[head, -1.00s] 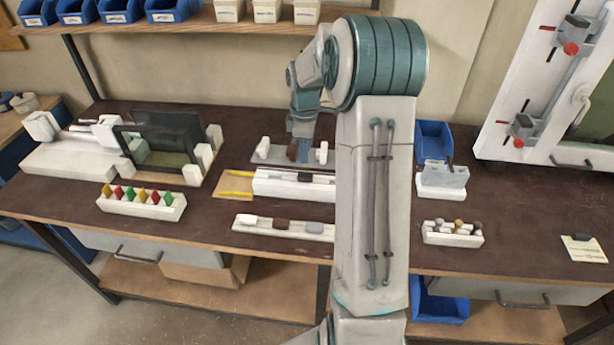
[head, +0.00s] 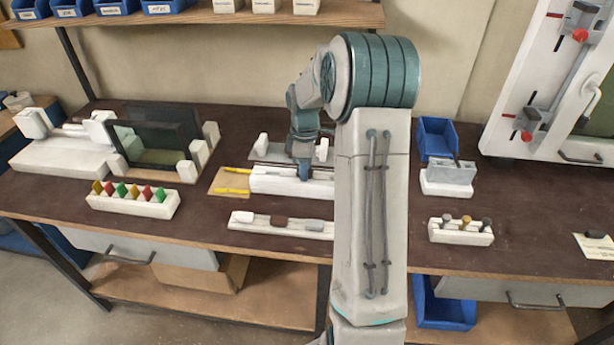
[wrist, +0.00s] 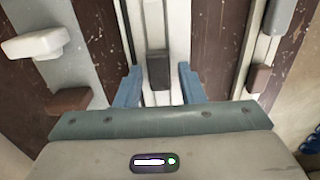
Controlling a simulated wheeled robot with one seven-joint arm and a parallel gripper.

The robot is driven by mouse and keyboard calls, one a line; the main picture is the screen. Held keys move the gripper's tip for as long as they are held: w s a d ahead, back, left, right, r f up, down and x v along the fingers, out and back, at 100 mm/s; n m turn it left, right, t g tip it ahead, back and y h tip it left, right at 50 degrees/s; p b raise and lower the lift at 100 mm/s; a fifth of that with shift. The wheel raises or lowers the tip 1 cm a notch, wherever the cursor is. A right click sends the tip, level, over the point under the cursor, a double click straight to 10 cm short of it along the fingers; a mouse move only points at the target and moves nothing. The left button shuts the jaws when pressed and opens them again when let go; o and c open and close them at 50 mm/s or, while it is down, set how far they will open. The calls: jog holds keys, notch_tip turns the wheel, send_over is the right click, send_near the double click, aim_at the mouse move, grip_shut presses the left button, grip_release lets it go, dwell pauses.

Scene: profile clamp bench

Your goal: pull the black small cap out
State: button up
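The black small cap (wrist: 158,68) sits in the slot of a white profile (wrist: 178,40) in the wrist view. My gripper (wrist: 159,72) is open, with one blue finger on each side of the cap and a visible gap to both. In the head view my gripper (head: 304,174) is down at the white profile (head: 265,180) and hides the cap there.
A front rail (head: 260,224) holds white, brown and grey caps. A grey plate with white posts (head: 262,146) stands behind the profile. A yellow-marked board (head: 228,182) lies left. A block with pegs (head: 460,232) stands right. Dark bench is clear between them.

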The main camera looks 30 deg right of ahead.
grip_shut()
jog(key=shift+w+r+p, duration=0.1)
jog(key=shift+r+p, duration=0.55)
jog(key=shift+r, duration=0.25)
dwell(0.4)
notch_tip(320, 180, up, 8)
jog(key=p, duration=0.5)
jog(key=shift+p, duration=0.35)
jog(key=shift+f, duration=0.15)
